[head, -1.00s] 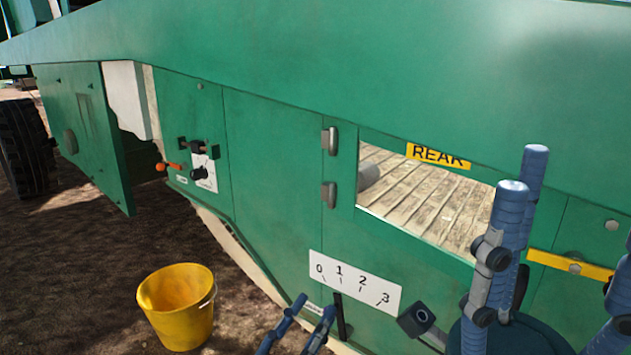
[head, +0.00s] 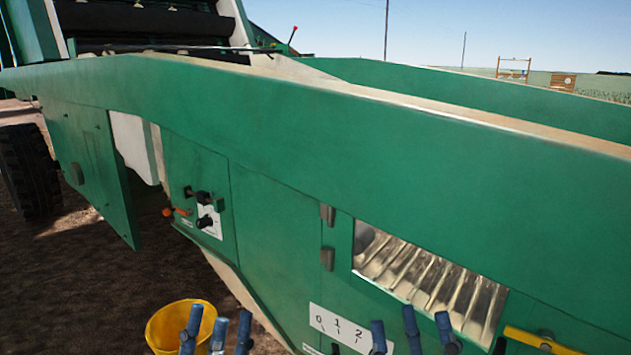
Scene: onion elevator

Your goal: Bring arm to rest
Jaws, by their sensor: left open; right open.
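My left gripper (head: 217,322) shows at the bottom edge, left of centre. Its blue fingers point up, spread apart with nothing between them, and overlap the yellow bucket (head: 164,325) in the picture. My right gripper (head: 411,322) shows at the bottom edge, right of centre. Its blue fingers are also spread and empty, in front of the green machine side panel (head: 275,235). One finger covers part of the white 0-to-3 scale plate (head: 328,322). Both arms behind the fingers are out of frame.
The long green machine (head: 290,110) fills most of the view. A window (head: 430,280) shows slats. A control panel (head: 209,220) has black and orange knobs. A yellow bar (head: 535,338) is at lower right. Dark soil (head: 75,280) lies open at left.

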